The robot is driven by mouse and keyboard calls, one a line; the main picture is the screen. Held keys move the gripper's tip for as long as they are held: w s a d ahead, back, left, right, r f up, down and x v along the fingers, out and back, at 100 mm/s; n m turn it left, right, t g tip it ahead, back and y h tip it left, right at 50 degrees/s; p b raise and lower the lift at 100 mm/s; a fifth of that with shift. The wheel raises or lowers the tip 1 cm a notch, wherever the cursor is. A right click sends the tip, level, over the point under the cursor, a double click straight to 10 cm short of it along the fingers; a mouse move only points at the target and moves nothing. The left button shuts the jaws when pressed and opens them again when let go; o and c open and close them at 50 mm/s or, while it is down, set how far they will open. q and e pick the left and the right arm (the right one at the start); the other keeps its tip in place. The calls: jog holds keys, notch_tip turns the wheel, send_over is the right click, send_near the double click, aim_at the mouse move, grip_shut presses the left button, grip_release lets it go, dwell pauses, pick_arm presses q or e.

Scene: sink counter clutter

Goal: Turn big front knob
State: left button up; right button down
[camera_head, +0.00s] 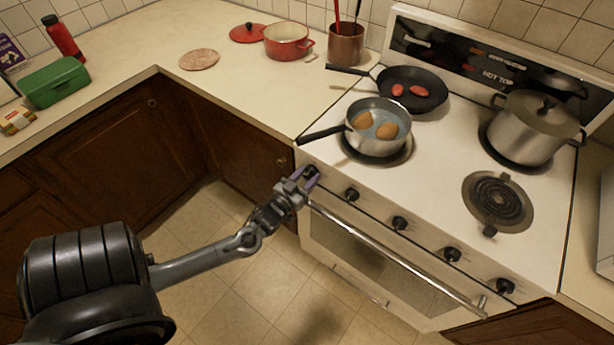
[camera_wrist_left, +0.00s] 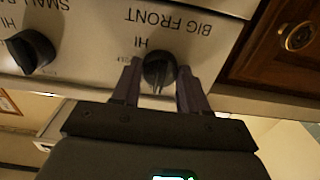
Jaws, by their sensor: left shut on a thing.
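The big front knob (camera_wrist_left: 158,70) is a round black knob on the white stove panel, under an upside-down "BIG FRONT" label in the left wrist view. My left gripper (camera_wrist_left: 156,80) has its two purplish fingers on either side of this knob and is shut on it. In the head view my left gripper (camera_head: 308,177) is at the left end of the stove's front panel and hides most of the knob. My right gripper is not in view.
More black knobs sit along the panel, the nearest neighbour (camera_head: 352,194) to the right. A saucepan (camera_head: 377,128) with brown items stands above, its handle (camera_head: 321,135) jutting out left over the edge. The oven handle (camera_head: 395,258) runs below. Floor in front is clear.

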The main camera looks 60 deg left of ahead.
pick_arm(q)
jog(key=shift+r+m+p, duration=0.15)
jog(key=shift+m+p, duration=0.35)
jog(key=shift+p, duration=0.05)
jog(key=shift+m+p, duration=0.9)
jog(key=shift+p, duration=0.1)
jog(key=m+p, duration=0.2)
jog(key=shift+m, duration=0.4)
jog(key=shift+m+p, duration=0.35)
jog(key=shift+m, duration=0.25)
jog(key=o, duration=1.1)
jog(key=shift+c, duration=0.2)
